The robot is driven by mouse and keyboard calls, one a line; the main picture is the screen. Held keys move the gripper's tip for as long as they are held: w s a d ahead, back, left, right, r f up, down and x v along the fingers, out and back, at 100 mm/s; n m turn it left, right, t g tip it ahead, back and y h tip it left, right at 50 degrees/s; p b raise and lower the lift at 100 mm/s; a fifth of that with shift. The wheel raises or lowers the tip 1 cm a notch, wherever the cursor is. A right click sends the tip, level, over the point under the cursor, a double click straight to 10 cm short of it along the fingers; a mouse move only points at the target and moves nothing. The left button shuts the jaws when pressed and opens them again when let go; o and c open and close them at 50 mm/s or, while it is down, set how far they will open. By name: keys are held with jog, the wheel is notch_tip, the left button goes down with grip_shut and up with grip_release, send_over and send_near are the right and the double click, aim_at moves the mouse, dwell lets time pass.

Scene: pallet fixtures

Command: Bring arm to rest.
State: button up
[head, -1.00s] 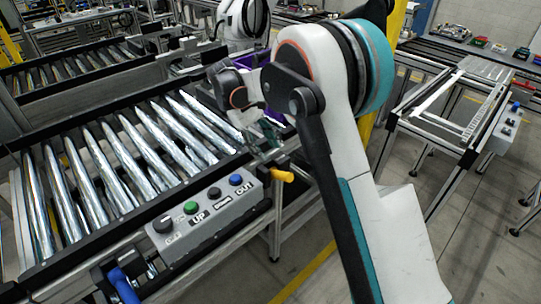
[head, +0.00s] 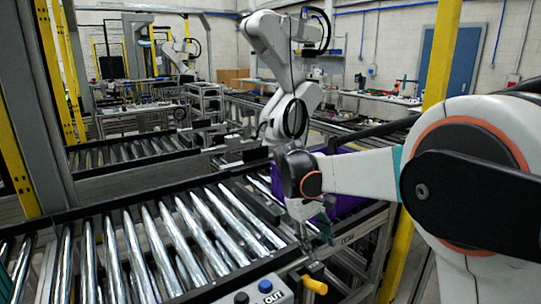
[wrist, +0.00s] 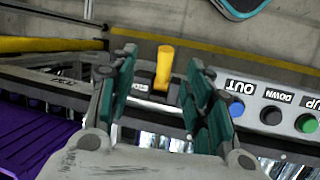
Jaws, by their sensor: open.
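My gripper (head: 318,230) hangs at the end of my white arm, over the near right edge of the roller conveyor (head: 118,255) in the head view. In the wrist view its two dark green fingers (wrist: 162,65) are spread apart with nothing held between them. A yellow handle (wrist: 165,66) shows beyond the gap between the fingers; I cannot tell how far off it is. The handle (head: 314,284) is below the gripper in the head view.
A grey control box (head: 258,293) with OUT, DOWN and UP buttons is close by; it also shows in the wrist view (wrist: 275,106). A purple bin (head: 346,203) stands behind my forearm. A yellow post (head: 436,60) rises beside my arm. Another white robot arm (head: 277,45) stands behind.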

jog(key=s+d+r+m+t+y, duration=0.1)
jog(key=s+d+r+t, duration=0.15)
jog(key=s, duration=0.35)
jog(key=s+d+r+m+t+y, duration=0.1)
jog(key=s+d+r+m, duration=0.1)
jog(key=s+d+r, duration=0.3)
jog(key=s+f+m+t, duration=0.1)
jog(key=s+f+t, duration=0.1)
jog(key=s, duration=0.5)
jog(key=s+f+m+t+y, duration=0.1)
jog(key=s+f+m+t, duration=0.1)
jog(key=s, duration=0.5)
jog(key=shift+s+f+t+y, duration=0.2)
jog(key=shift+f+t+y, duration=0.15)
jog(key=shift+t, duration=0.2)
